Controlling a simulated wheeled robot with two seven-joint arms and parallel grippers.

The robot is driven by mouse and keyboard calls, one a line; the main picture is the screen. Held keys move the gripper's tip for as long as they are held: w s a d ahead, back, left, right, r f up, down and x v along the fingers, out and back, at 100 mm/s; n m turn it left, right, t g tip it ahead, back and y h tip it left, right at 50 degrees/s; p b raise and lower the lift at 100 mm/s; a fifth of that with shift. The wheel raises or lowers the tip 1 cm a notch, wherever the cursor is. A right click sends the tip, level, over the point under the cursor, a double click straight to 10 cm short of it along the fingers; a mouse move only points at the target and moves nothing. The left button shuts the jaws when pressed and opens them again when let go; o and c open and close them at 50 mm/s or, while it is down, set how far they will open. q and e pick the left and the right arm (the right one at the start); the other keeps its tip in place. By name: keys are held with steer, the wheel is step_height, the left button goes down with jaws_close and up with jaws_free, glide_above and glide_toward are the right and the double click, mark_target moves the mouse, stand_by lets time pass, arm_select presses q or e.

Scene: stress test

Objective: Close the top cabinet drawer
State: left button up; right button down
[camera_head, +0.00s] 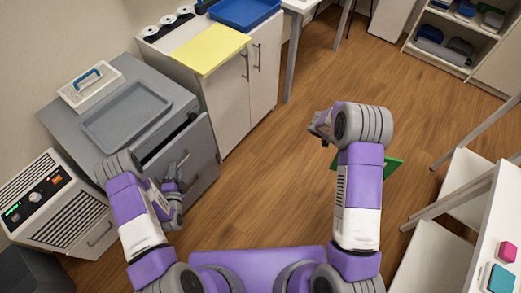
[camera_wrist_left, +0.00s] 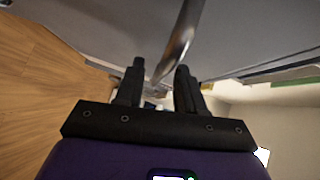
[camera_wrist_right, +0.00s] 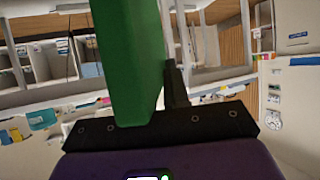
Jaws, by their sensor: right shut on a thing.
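The grey cabinet (camera_head: 75,135) stands at the left. Its top drawer (camera_head: 197,150) is partly pulled out, with a dark gap along its top edge. My left gripper (camera_head: 182,178) is at the drawer front. In the left wrist view its fingers (camera_wrist_left: 160,90) are apart, and a metal bar handle (camera_wrist_left: 182,40) runs down toward the space between them; I cannot tell whether they touch it. My right gripper (camera_wrist_right: 150,95) is shut on a green flat object (camera_wrist_right: 130,60). In the head view the green object (camera_head: 394,166) shows beside my right forearm, which hides the gripper.
A grey tray (camera_head: 125,115) and a white box with a blue handle (camera_head: 90,85) lie on the cabinet. A vented white unit (camera_head: 60,205) stands at left. A white cupboard (camera_head: 232,95) adjoins behind. White table and seats (camera_head: 440,260) are at right. The middle floor is clear.

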mark_target(168, 165)
arm_select(q)
steer(key=shift+w, duration=0.15)
jaws_close()
